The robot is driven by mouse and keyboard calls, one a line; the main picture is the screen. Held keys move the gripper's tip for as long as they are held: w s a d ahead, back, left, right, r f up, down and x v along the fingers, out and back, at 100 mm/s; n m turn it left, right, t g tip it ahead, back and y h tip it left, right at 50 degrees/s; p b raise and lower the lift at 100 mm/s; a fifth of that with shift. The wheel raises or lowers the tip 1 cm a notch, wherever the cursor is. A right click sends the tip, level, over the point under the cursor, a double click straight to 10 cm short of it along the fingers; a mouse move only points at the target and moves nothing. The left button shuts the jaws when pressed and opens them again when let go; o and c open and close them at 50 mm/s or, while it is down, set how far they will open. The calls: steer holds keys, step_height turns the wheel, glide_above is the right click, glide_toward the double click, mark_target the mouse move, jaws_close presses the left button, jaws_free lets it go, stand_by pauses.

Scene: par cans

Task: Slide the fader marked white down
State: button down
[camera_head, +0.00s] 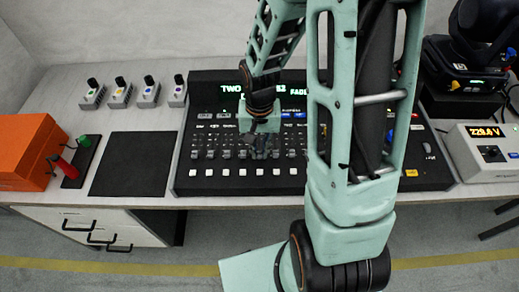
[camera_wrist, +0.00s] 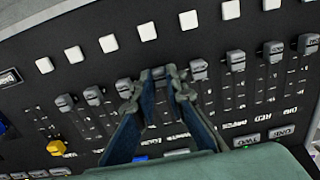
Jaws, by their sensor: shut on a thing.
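The lighting console (camera_head: 181,180) stands on the table with a row of grey fader caps above a row of white square buttons. My gripper (camera_head: 264,150) reaches down over the middle of that row. In the wrist view my gripper (camera_wrist: 157,82) is shut on a grey fader cap (camera_wrist: 158,72), with one dark finger on each side. The held cap is roughly in line with its neighbours, at the end of the slots by the white buttons. The label of this fader is hidden by the fingers, so I cannot read whether it says white.
Neighbouring fader caps (camera_wrist: 198,69) and (camera_wrist: 93,95) sit close on both sides. Left of the console are a black mat (camera_head: 133,164), small knob boxes (camera_head: 147,96) and an orange box (camera_head: 25,150). A white power unit (camera_head: 482,150) and a moving-head lamp (camera_head: 467,58) stand right.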

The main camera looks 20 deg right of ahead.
mark_target(259, 154)
steer(key=c, duration=1.9)
jaws_free()
steer(key=shift+c, duration=0.2)
step_height(259, 154, up, 12)
